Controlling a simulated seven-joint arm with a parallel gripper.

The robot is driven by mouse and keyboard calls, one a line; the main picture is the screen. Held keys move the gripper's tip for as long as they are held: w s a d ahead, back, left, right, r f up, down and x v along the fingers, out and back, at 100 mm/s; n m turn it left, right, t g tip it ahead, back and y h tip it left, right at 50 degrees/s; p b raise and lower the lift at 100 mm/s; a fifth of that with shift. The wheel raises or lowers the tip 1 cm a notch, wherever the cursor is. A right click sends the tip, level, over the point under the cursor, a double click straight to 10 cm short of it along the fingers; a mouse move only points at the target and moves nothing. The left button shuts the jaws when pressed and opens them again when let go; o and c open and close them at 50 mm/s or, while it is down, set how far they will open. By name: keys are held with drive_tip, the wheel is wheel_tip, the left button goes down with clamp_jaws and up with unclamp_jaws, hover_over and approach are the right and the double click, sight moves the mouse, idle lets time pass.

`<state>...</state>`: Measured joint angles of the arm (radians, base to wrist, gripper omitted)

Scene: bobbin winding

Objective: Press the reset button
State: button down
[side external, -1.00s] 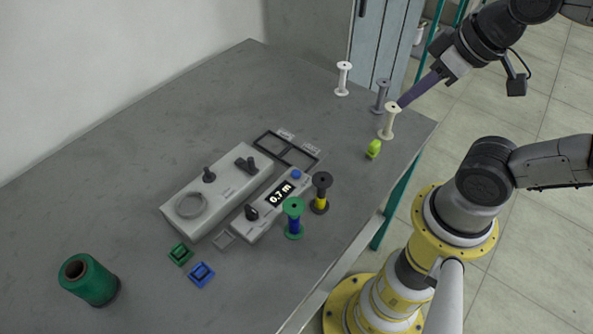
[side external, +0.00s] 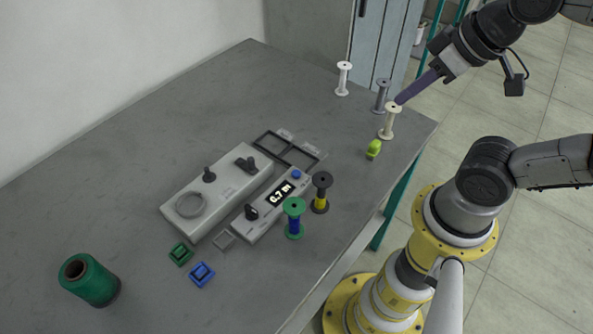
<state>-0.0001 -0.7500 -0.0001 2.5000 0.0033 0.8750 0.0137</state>
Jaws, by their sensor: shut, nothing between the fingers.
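A grey meter unit (side external: 259,221) lies on the table. Its small display (side external: 281,194) reads 0.7 m. A round blue button (side external: 296,174) sits at its far right end, and a black knob (side external: 251,212) at its near left end. The button is the likely reset button; no label is readable. My gripper (side external: 402,99) is shut and empty at the upper right. It is up and to the right of the blue button, well apart from it. In the picture its fingertips overlap the area beside the cream bobbin's top; I cannot tell the gap.
A cream bobbin (side external: 389,122), a grey bobbin (side external: 380,97) and a white bobbin (side external: 343,79) stand at the back. A black-and-yellow bobbin (side external: 320,194) and a green-and-blue bobbin (side external: 294,219) stand close beside the meter. The winder (side external: 222,192) is left of it. The table's left side is mostly clear.

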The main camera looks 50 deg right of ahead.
drive_tip(key=w+a+r+m+t+y, duration=0.2)
drive_tip(key=w+a+r+m+t, duration=0.1)
drive_tip(key=w, duration=0.5)
drive_tip(key=m+h, duration=0.1)
drive_tip(key=m, duration=0.4)
hover_over(296, 174)
wheel_tip(296, 174, down, 16)
drive_tip(key=shift+s, duration=0.45)
drive_tip(key=shift+d, duration=0.1)
drive_tip(key=shift+f, duration=4.4)
drive_tip(key=shift+f, duration=0.1)
drive_tip(key=shift+f, duration=0.3)
